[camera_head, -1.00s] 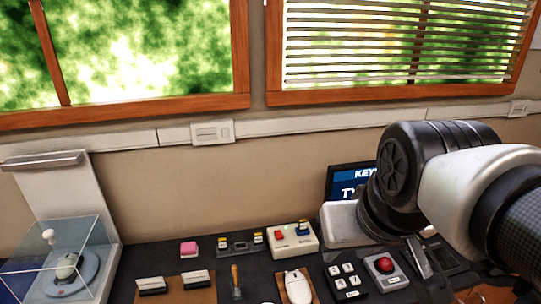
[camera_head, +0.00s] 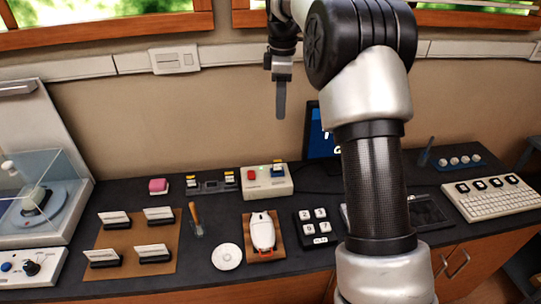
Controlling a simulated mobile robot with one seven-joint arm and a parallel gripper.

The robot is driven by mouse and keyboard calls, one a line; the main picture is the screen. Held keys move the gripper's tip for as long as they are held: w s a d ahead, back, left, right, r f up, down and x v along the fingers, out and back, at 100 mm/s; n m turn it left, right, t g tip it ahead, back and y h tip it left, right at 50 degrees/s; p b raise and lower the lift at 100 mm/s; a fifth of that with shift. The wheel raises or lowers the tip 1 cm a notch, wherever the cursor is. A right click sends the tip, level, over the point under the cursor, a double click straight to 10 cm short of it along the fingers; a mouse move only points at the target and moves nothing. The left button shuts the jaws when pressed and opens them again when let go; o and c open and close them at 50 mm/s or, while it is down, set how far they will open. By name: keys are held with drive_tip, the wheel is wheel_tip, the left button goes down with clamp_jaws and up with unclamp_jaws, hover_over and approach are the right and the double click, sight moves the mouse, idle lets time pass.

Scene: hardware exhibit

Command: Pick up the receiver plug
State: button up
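My gripper (camera_head: 281,98) hangs above the back of the counter, in front of the wall, pointing down. It is seen edge-on, so I cannot tell whether its fingers are apart; nothing shows in it. No label shows which is the receiver plug. My gripper is well above all of them.
A pink block (camera_head: 158,186) lies left of the device. In front are a brown board (camera_head: 135,238) with card holders, a wooden-handled tool (camera_head: 194,216), a white disc (camera_head: 227,257), a white mouse-like object (camera_head: 262,231) and a keypad (camera_head: 318,226). My arm hides part of the right counter.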

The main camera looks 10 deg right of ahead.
drive_tip(key=w+f+n, duration=0.2)
drive_tip(key=w+f, duration=0.2)
drive_tip(key=f, duration=0.3)
drive_tip(key=b, duration=0.2)
approach(277, 161)
drive_tip(key=shift+g, duration=0.4)
drive_tip(key=f, duration=0.1)
drive_tip(key=w+f, duration=0.1)
drive_tip(key=f, duration=0.3)
drive_tip(key=shift+w+d+f, duration=0.1)
drive_tip(key=shift+w+d, duration=0.05)
drive_tip(key=shift+d, duration=0.1)
drive_tip(key=shift+s+a+f+b, duration=0.1)
drive_tip(key=shift+s+f+b, duration=0.1)
drive_tip(key=shift+f, duration=1.15)
drive_tip(key=shift+s+a+f+b, duration=0.1)
drive_tip(key=shift+f+b, duration=0.05)
drive_tip(key=shift+f, duration=1.25)
clamp_jaws()
